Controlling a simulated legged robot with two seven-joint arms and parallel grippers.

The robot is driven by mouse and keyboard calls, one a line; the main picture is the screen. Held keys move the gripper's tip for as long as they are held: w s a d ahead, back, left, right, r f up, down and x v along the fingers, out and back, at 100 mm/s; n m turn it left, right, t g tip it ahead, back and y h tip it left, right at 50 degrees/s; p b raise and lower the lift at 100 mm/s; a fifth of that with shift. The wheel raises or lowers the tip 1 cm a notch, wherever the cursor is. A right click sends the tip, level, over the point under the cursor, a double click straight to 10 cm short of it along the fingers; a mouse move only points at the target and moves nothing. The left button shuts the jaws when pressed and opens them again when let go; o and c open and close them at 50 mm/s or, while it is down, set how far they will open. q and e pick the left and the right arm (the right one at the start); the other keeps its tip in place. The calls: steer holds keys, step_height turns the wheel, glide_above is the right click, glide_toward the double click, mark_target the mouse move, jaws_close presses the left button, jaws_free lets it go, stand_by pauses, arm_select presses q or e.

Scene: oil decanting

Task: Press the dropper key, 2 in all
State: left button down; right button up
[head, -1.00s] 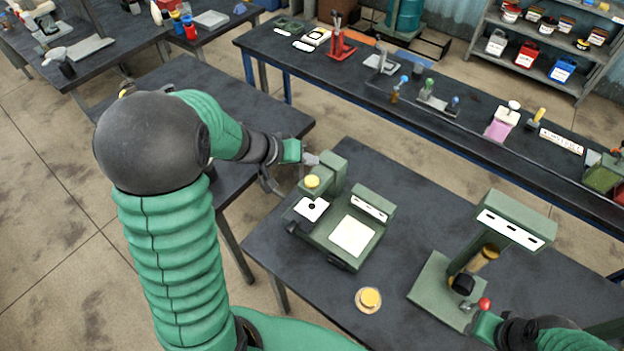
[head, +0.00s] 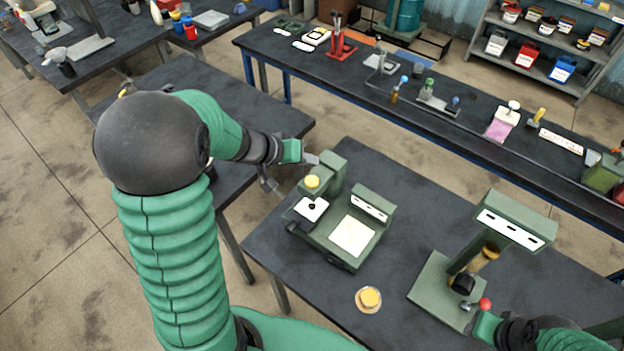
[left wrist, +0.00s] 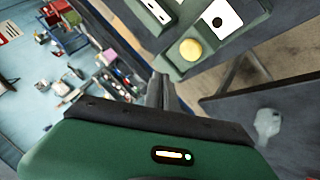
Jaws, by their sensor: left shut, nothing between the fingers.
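A green dropper device stands on the near dark table, with a round yellow key (head: 312,181) on top of its head. The key also shows in the left wrist view (left wrist: 190,50). A white square with a black dot (head: 312,207) lies under the head. My left gripper (head: 310,159) is shut and empty, beside the upright behind the key, apart from the key. In the left wrist view its dark fingers (left wrist: 160,90) point toward the device. My right gripper (head: 474,322) is partly in view by the red knob (head: 485,304); its fingers are too small to judge.
A second green device (head: 515,218) with a display stands at the right of the table. A small round dish with a yellow disc (head: 369,297) lies in front. A long dark bench (head: 465,118) with tools and bottles runs behind. The table between the two devices is clear.

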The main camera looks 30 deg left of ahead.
stand_by(0.6)
arm_select(q)
steer(key=s+a+f+m+g+y+p, duration=0.4)
steer(key=s+a+m+p, duration=0.1)
steer(key=s+a+m, duration=0.25)
steer(key=a+r+m+y+p, duration=0.2)
steer(key=a+m+y+p, duration=0.15)
steer(key=a+m, duration=0.45)
steer(key=w+d+r+m+t+h+p, duration=0.25)
steer(key=w+d+r+m+p, duration=0.35)
steer(key=m, duration=0.6)
steer(key=w+d+m+t+h, duration=0.1)
steer(key=d+m+h, duration=0.4)
steer(key=d+m, duration=0.3)
steer(key=shift+w+d+f, duration=0.15)
steer(key=shift+w+d, duration=0.1)
steer(key=shift+d, duration=0.5)
steer(key=shift+f+m+t, duration=0.1)
steer(key=shift+m+t, duration=0.15)
